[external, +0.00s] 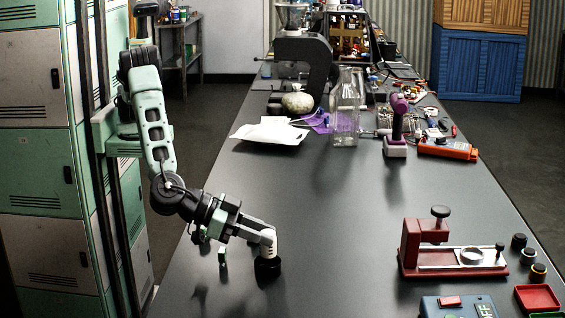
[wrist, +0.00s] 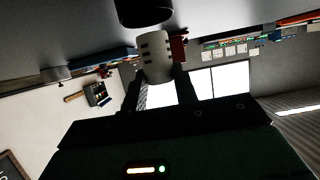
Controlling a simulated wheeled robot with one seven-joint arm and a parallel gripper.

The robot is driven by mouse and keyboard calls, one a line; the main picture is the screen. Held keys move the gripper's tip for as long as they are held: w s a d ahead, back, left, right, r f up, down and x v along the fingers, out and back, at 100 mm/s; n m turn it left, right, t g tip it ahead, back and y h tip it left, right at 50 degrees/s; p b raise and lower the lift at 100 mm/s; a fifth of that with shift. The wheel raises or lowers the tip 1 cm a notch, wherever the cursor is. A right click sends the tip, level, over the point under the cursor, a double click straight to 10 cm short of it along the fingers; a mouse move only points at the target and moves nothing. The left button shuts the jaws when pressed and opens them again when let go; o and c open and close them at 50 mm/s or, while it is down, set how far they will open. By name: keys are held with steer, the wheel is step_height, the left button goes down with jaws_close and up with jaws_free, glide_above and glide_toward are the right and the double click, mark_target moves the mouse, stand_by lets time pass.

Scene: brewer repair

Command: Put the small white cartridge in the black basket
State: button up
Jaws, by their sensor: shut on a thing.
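The small white cartridge (external: 268,242) is upright between the fingers of my gripper (external: 258,229), low over the near left part of the dark table. The black basket (external: 267,271) is a short round cup on the table directly under the cartridge. In the wrist view my gripper (wrist: 158,82) is shut on the white cartridge (wrist: 154,55), which has dark slots in its side. The rim of the black basket (wrist: 145,13) is at the top of that view, against the cartridge's far end. I cannot tell whether that end is inside the basket.
A red press (external: 425,245) with a black knob stands to the right, with small round pots (external: 518,242), a red tray (external: 537,298) and a blue box (external: 450,308) nearby. A glass jar (external: 346,105) and a white packet (external: 270,132) are farther back. The table's middle is clear.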

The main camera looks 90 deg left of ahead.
mark_target(261, 254)
steer(key=shift+f+p, duration=0.3)
steer(key=shift+f, duration=1.55)
steer(key=shift+f, duration=0.15)
steer(key=o, duration=1)
